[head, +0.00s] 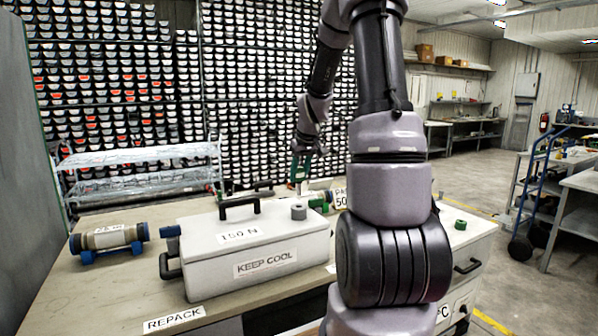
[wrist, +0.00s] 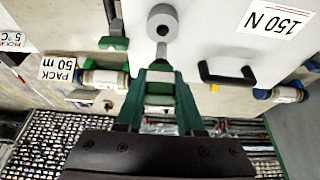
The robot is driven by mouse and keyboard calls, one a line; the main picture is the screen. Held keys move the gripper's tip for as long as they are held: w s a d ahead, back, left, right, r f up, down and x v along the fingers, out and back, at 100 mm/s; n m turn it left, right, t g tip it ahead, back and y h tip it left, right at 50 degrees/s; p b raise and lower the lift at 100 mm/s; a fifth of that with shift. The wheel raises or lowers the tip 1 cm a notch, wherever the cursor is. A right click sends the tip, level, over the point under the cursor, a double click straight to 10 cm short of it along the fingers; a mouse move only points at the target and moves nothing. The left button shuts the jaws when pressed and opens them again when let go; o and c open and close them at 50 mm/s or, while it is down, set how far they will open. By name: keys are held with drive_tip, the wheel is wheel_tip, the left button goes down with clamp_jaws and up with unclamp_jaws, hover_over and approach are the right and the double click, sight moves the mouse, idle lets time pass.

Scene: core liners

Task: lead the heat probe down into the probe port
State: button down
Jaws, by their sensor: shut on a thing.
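My gripper (head: 301,170) has green fingers and is shut on the heat probe (wrist: 161,52), a slim grey rod whose lower end projects past the fingertips. The wrist view shows the gripper (wrist: 159,80) with the probe between its fingers. The probe port (head: 299,213) is a grey round collar on top of the white box (head: 250,262). In the wrist view the port (wrist: 162,22) shows a dark central hole, with the probe end just short of it in the picture. In the head view the probe is above the port, apart from it. The exact height is hard to judge.
The box lid has a black handle (head: 239,206) beside the port. A capped core liner (head: 107,238) lies on blue stands at the table's left; another (wrist: 104,78) lies behind the box. A green block (wrist: 113,43) is near the box.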

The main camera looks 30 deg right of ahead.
sight(300, 186)
drive_tip(key=shift+f, duration=2.85)
drive_tip(key=shift+c, duration=2.2)
unclamp_jaws()
drive_tip(key=v, duration=1)
drive_tip(key=shift+r, duration=0.35)
drive_tip(key=shift+s, duration=0.1)
